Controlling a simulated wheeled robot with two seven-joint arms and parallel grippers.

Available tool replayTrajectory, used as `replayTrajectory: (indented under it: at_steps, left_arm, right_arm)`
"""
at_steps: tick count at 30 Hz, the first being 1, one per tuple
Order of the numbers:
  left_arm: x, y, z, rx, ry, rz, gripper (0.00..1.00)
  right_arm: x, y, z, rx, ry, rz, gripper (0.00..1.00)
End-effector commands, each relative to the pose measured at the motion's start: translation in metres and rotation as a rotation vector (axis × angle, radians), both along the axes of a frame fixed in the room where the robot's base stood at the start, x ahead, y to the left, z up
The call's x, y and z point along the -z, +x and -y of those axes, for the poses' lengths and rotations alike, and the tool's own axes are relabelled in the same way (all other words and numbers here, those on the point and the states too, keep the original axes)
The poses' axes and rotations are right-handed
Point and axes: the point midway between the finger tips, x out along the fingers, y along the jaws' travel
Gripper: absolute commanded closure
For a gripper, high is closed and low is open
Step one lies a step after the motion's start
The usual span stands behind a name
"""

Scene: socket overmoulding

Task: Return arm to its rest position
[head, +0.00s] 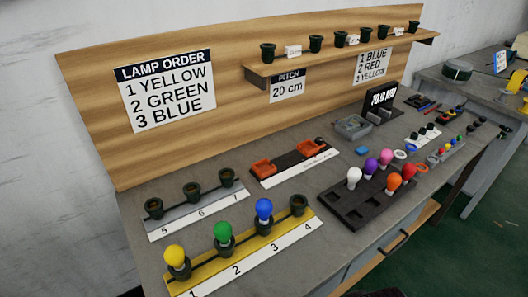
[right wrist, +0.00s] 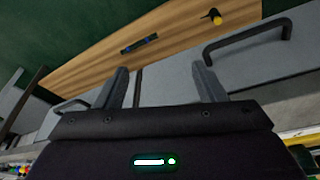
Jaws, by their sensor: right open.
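My right gripper (right wrist: 163,86) shows in the right wrist view with its two fingers apart and nothing between them. It is in front of the bench's grey drawer fronts. The head view shows neither gripper clearly, and my left gripper is not in view. In the head view a yellow bulb (head: 174,255), a green bulb (head: 223,231) and a blue bulb (head: 263,209) stand in the sockets marked 1, 2 and 3 on the yellow strip (head: 248,262). The socket marked 4 (head: 299,206) holds no bulb.
A dark tray (head: 345,212) holds white, purple, pink, orange and red bulbs. A drawer handle (right wrist: 245,40) and a lower wooden shelf (right wrist: 100,62) lie near my right gripper. Green floor is open beside the bench.

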Motion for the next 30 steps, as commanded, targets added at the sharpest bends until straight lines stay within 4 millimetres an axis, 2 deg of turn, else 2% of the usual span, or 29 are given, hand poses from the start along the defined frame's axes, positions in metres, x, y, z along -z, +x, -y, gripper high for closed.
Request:
replayTrajectory:
  at_steps: [5,8,14,17,21,27,30]
  left_arm:
    - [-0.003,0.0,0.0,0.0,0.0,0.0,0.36]
    - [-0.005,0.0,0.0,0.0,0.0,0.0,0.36]
    - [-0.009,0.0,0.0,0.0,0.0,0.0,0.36]
    - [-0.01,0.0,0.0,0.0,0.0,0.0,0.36]
    - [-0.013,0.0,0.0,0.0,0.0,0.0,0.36]
    - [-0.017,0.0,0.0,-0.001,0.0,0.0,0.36]
    - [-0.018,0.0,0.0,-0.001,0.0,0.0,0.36]
  right_arm:
    - [0.058,0.005,-0.001,-0.003,-0.001,-0.025,0.36]
    - [0.1,0.003,-0.002,-0.006,-0.002,-0.042,0.36]
    - [0.196,-0.016,0.0,-0.013,-0.005,-0.078,0.36]
    - [0.241,-0.035,0.003,-0.016,-0.007,-0.097,0.36]
    - [0.297,-0.071,0.008,-0.023,-0.011,-0.123,0.36]
    - [0.361,-0.139,0.02,-0.032,-0.016,-0.161,0.36]
    - [0.382,-0.172,0.026,-0.034,-0.018,-0.175,0.36]
